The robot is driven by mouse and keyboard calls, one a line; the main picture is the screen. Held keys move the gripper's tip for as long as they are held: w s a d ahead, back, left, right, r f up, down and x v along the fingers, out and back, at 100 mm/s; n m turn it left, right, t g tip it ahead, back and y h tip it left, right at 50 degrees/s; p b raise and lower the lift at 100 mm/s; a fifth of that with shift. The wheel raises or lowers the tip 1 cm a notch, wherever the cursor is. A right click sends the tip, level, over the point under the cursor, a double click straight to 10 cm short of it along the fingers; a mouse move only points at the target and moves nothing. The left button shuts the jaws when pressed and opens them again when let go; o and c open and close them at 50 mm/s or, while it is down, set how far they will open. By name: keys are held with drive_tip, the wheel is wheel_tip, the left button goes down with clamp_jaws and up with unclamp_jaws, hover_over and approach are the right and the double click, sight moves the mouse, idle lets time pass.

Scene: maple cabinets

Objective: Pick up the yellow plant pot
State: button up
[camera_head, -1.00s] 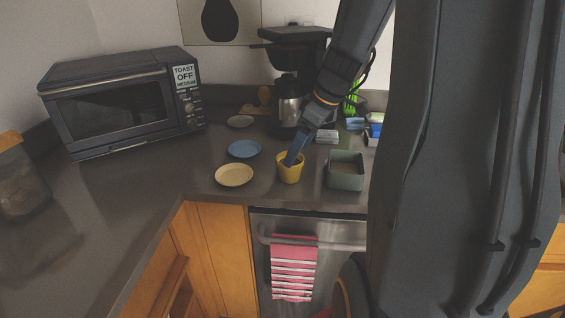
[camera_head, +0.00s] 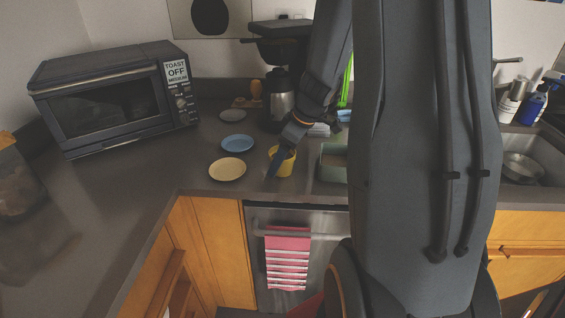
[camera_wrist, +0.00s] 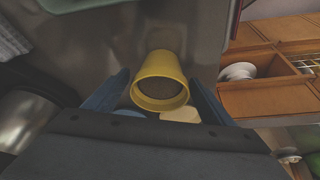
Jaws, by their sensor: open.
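The yellow plant pot (camera_head: 283,163) stands upright on the dark counter near its front edge. In the wrist view the yellow pot (camera_wrist: 160,80) lies between the two blue fingers, with its round opening and dark inside facing the camera. My gripper (camera_head: 274,158) is at the pot, with one blue finger showing along the pot's left side. In the wrist view my gripper (camera_wrist: 160,92) is open, with a finger on each side of the pot and a visible gap on both sides. The other finger is hidden in the head view.
A yellow plate (camera_head: 227,169) and a blue plate (camera_head: 238,143) lie left of the pot. A green square container (camera_head: 333,161) stands close on its right, partly behind my arm. A metal carafe (camera_head: 279,98) stands behind. A toaster oven (camera_head: 110,100) is at the left.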

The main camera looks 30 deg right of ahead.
drive_tip(key=shift+c, duration=0.6)
drive_tip(key=c, duration=1.1)
drive_tip(key=shift+r, duration=0.15)
